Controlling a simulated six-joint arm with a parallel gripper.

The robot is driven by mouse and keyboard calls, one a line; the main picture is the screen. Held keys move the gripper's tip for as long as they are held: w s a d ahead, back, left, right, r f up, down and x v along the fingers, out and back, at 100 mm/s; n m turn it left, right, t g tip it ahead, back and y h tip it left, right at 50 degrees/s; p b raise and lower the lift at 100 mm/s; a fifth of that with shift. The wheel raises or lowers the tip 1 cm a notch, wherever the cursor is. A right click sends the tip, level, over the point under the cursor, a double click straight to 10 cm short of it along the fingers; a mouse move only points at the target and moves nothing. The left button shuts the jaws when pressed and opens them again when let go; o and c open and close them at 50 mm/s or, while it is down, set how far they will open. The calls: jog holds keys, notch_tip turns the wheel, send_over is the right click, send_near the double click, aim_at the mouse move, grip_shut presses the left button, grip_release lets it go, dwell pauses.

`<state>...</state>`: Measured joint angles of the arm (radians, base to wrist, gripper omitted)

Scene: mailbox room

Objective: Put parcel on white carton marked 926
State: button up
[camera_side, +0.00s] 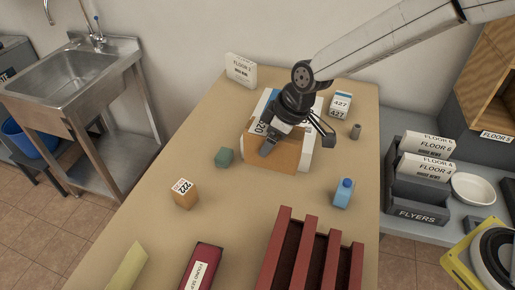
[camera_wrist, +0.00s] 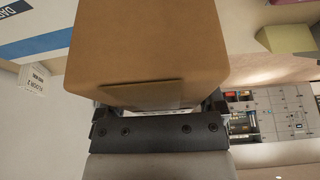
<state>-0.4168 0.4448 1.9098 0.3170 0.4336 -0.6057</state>
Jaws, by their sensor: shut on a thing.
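The brown parcel (camera_side: 285,157) is between the fingers of my gripper (camera_side: 296,143), which is shut on it. The parcel (camera_wrist: 150,50) fills the middle of the wrist view, close to the camera. A white carton with a blue stripe (camera_side: 264,104) is behind and beside the parcel in the side view, partly hidden by my gripper and the parcel. Its striped side (camera_wrist: 60,35) also shows at the upper left of the wrist view. I cannot read 926 on it, nor tell whether the parcel touches it.
A green block (camera_side: 224,157), orange box marked 222 (camera_side: 185,194) and blue bottle (camera_side: 344,193) stand nearer. A red slotted rack (camera_side: 283,245) is at the front.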

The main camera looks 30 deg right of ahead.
jog(key=d+r+m, duration=0.2)
jog(key=d+r, duration=0.2)
jog(key=d, duration=0.4)
jog(key=d+r+m+h, duration=0.1)
jog(key=d+r, duration=0.3)
jog(key=d, duration=0.4)
jog(key=shift+s+d+r+m+t, duration=0.25)
jog(key=shift+r+m+t, duration=0.15)
jog(key=shift+m, duration=0.2)
jog(key=shift+a+f, duration=0.1)
jog(key=w+a+f, duration=0.1)
jog(key=w+f, duration=0.8)
jog(key=w, duration=0.4)
jog(key=shift+w+a+f, duration=0.15)
jog(key=shift+w+a, duration=0.05)
jog(key=shift+w+f, duration=0.15)
jog(key=shift+f, duration=0.75)
jog(key=shift+w+f, duration=0.1)
jog(key=shift+f, duration=0.8)
